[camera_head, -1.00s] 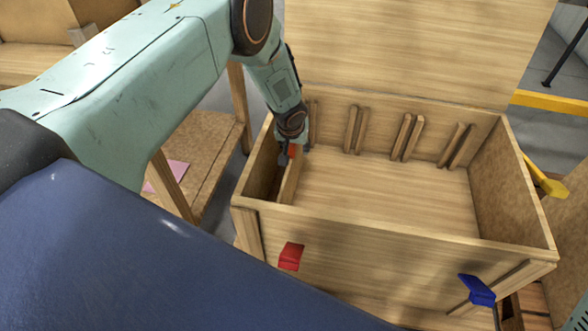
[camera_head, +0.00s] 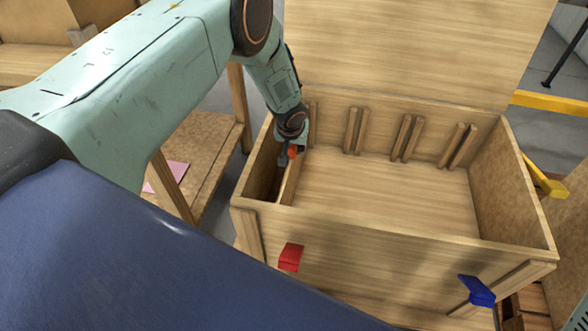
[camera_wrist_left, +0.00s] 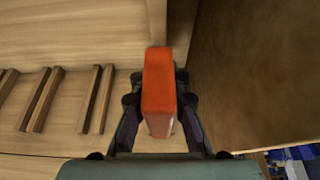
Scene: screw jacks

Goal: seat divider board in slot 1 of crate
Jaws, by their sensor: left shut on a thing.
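The wooden crate (camera_head: 400,229) stands open in the head view. The divider board (camera_head: 290,184) is upright inside it near the left wall, running front to back. My left gripper (camera_head: 287,156) is inside the crate at the back left, shut on the board's orange-red grip, which shows between the fingers in the left wrist view (camera_wrist_left: 158,88). The leftmost rail pair (camera_head: 312,124) on the back wall is partly hidden by my wrist. I cannot tell whether the board's edges are between rails or how deep it sits. My right gripper is not in view.
More rail pairs (camera_head: 356,130) line the back wall; the crate's middle and right are empty. A red clip (camera_head: 291,257) and a blue clip (camera_head: 477,290) are at the front, a yellow one (camera_head: 551,186) at the right. A wooden shelf (camera_head: 208,150) stands left.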

